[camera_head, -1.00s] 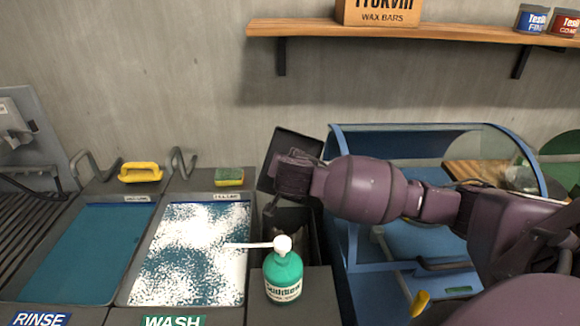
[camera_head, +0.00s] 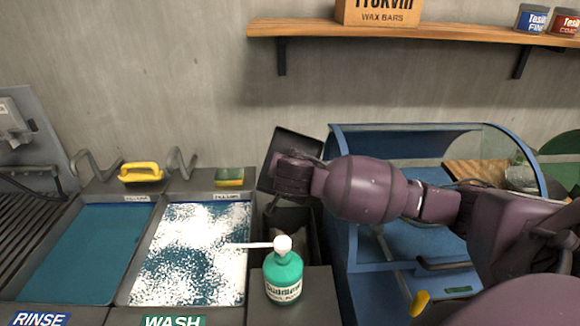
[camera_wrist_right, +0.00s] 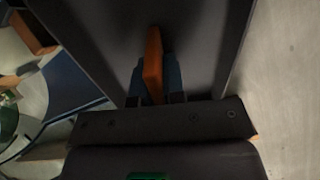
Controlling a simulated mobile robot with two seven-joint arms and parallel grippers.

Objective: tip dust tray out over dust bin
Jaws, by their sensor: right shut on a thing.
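The dark dust tray (camera_head: 291,138) is held up, steeply tilted, above the back of the dust bin. My right gripper (camera_head: 284,178) is shut on it. In the right wrist view, the gripper's fingers (camera_wrist_right: 154,82) close on the tray's orange handle (camera_wrist_right: 153,58), and the tray's dark back (camera_wrist_right: 95,35) fills much of the picture. The dust bin (camera_head: 311,239) is a dark, open box between the wash basin and the blue machine. Something pale lies inside it, too unclear to name. The tray's inner face cannot be made out. My left gripper is not in view.
A green soap bottle (camera_head: 284,275) with a white pump stands in front of the bin. The foam-covered wash basin (camera_head: 200,245) is left of it. The blue machine (camera_head: 345,235) with a clear hood is close on the right, under my arm. A wooden shelf (camera_head: 440,33) hangs above.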

